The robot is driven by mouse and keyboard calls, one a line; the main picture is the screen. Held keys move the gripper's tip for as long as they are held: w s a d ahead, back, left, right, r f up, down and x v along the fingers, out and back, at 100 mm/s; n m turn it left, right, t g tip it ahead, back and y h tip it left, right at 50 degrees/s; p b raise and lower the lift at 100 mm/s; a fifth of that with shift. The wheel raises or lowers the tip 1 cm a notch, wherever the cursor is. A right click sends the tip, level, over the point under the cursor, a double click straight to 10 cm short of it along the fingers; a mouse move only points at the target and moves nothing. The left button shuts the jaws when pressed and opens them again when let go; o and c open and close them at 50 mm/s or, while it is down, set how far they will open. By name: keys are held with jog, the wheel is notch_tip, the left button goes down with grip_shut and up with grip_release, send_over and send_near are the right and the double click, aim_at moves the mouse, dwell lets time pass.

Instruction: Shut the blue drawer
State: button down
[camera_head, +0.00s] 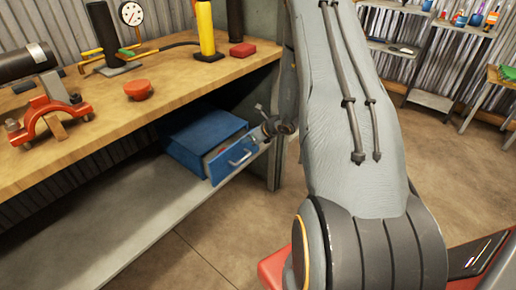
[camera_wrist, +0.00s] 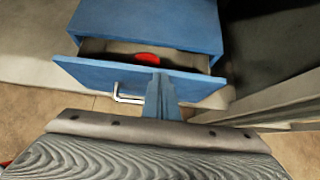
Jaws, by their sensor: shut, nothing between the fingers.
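The blue drawer (camera_head: 232,156) stands partly open in its blue cabinet (camera_head: 200,136), on the shelf under the workbench. A silver handle is on its front. In the wrist view the drawer front (camera_wrist: 100,75) is apart from the cabinet (camera_wrist: 150,22), and a red thing (camera_wrist: 148,58) shows in the gap. My gripper (camera_wrist: 158,82) is shut and empty, with its fingertips at the drawer's front, right of the handle (camera_wrist: 122,96). I cannot tell whether they touch it. In the head view my gripper (camera_head: 266,130) is small and partly hidden by my arm.
The wooden workbench top (camera_head: 190,85) overhangs the shelf (camera_head: 90,225). A bench leg (camera_head: 275,165) stands close to the right of the drawer. A red clamp (camera_head: 50,112), a red knob (camera_head: 139,90) and a yellow cylinder (camera_head: 205,28) are on the bench. The floor (camera_head: 230,235) in front is clear.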

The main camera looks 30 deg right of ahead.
jog(key=w, duration=0.1)
jog(key=w+a+b, duration=0.1)
jog(key=w, duration=0.3)
jog(key=shift+a, duration=0.4)
jog(key=shift+w+r, duration=0.15)
jog(key=s+d+r, duration=0.4)
jog(key=s+r, duration=0.2)
jog(key=s, duration=0.5)
jog(key=shift+s+r, duration=0.15)
jog(key=shift+r, duration=0.05)
